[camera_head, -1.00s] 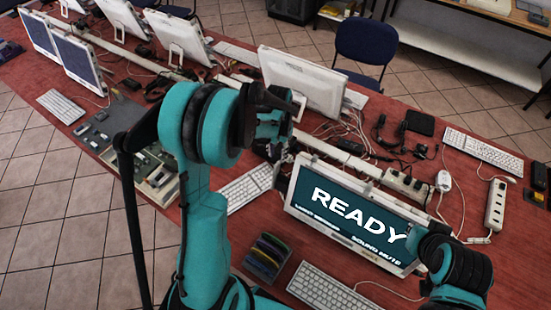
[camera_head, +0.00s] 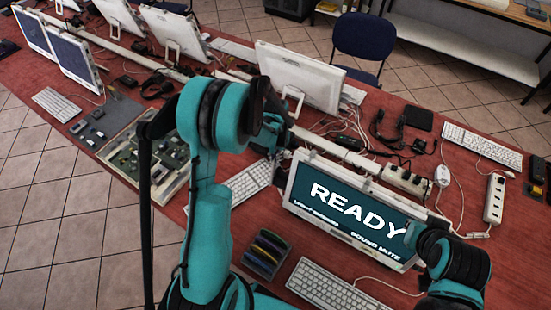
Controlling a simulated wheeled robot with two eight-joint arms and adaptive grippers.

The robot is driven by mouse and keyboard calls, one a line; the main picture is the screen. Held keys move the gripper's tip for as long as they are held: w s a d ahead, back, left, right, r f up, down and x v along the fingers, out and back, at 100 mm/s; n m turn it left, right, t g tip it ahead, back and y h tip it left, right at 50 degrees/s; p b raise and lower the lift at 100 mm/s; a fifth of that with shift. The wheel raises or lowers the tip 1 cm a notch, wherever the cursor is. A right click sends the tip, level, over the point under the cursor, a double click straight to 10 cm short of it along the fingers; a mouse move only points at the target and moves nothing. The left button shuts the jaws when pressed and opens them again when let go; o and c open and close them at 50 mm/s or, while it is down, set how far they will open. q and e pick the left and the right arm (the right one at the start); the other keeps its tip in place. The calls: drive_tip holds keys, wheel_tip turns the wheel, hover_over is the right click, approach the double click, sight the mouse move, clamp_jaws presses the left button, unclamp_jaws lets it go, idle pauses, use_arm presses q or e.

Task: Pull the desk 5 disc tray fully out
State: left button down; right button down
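A white monitor (camera_head: 346,208) with a teal screen reading READY stands at the near side of the red desk. No protruding disc tray can be made out on it; its left edge is close to my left gripper. My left gripper (camera_head: 272,135) is behind the teal and black arm, just above and left of the monitor's upper left corner. Its fingers are small and partly hidden, so I cannot tell whether they are open. My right arm comes in at the lower right, over the monitor's right corner; its gripper cannot be made out.
A white keyboard (camera_head: 325,288) lies in front of the monitor, with a dark rack of coloured items (camera_head: 265,254) left of it. A green circuit board (camera_head: 150,160) lies farther left. Cables and a white power strip (camera_head: 494,198) are behind and to the right.

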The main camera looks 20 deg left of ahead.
use_arm(q)
drive_tip(key=a+b, duration=0.1)
drive_tip(key=a, duration=0.5)
drive_tip(key=shift+w+a+b, duration=0.2)
drive_tip(key=shift+w+b, duration=0.2)
drive_tip(key=shift+w, duration=0.05)
drive_tip(key=c, duration=1.6)
unclamp_jaws()
